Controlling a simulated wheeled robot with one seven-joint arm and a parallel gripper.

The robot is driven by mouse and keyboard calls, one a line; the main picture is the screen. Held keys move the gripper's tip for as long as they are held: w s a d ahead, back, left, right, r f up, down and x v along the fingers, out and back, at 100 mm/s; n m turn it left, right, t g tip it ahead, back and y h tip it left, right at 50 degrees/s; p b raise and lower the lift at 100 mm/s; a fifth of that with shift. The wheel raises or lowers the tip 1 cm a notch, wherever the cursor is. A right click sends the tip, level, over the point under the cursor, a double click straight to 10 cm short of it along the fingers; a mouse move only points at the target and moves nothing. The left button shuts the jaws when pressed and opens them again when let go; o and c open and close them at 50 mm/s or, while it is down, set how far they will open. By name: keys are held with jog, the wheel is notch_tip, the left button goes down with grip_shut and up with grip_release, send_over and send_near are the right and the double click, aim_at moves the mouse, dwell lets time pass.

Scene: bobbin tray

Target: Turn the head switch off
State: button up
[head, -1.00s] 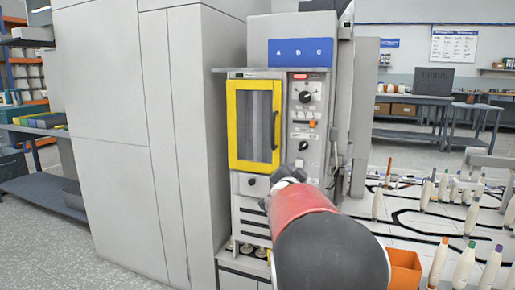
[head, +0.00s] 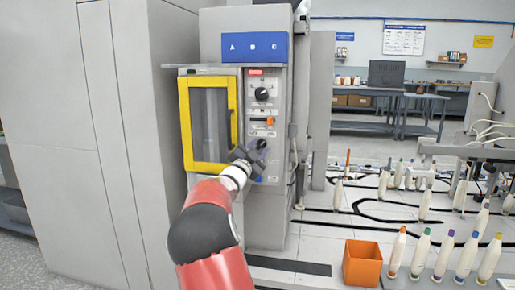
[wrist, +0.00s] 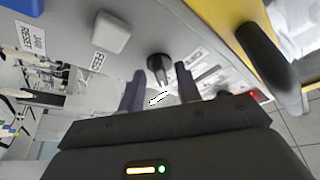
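The control panel (head: 263,112) of the grey machine shows a dark upper knob (head: 261,94), an orange switch (head: 270,120) and a lower dark knob (head: 262,143). I cannot read which label marks the head switch. My gripper (head: 247,156) is in front of the lower knob in the head view. In the wrist view my gripper (wrist: 160,72) is open, its two dark fingers apart. A black knob (wrist: 159,66) shows between the fingertips. I cannot tell whether the fingers touch it.
A yellow-framed door (head: 186,125) is left of the panel; its black handle (wrist: 268,65) is close in the wrist view. An orange bin (head: 362,263) and several bobbins (head: 420,254) stand at the right.

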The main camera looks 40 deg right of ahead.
jog(key=shift+d, duration=0.1)
grip_shut()
jog(key=shift+n, duration=0.3)
jog(key=n+t+b, duration=0.1)
jog(key=n+b, duration=0.1)
jog(key=n, duration=0.1)
jog(key=n+t+y+b, duration=0.1)
jog(key=n+t+b, duration=0.1)
jog(key=n+b, duration=0.1)
jog(key=n+t+y+b, duration=0.1)
jog(key=n+t+b, duration=0.1)
jog(key=n, duration=0.3)
jog(key=shift+s+d+f+b, duration=0.25)
jog(key=shift+s+f+b, duration=0.05)
jog(key=shift+b, duration=0.15)
jog(key=n+t+y+b, duration=0.1)
jog(key=n, duration=0.1)
jog(key=n+t+y+b, duration=0.1)
jog(key=n, duration=0.2)
jog(key=shift+s+d+r+n, duration=0.1)
jog(key=shift+d+n, duration=0.05)
jog(key=shift+n, duration=0.15)
jog(key=shift+s+r+n+t+y+b, duration=0.15)
jog(key=shift+n+t+y+b, duration=0.2)
jog(key=shift+n+y, duration=0.7)
jog(key=shift+w+r+n+t+y+b, duration=0.1)
jog(key=shift+n+t+y+b, duration=0.25)
jog(key=shift+n, duration=1.6)
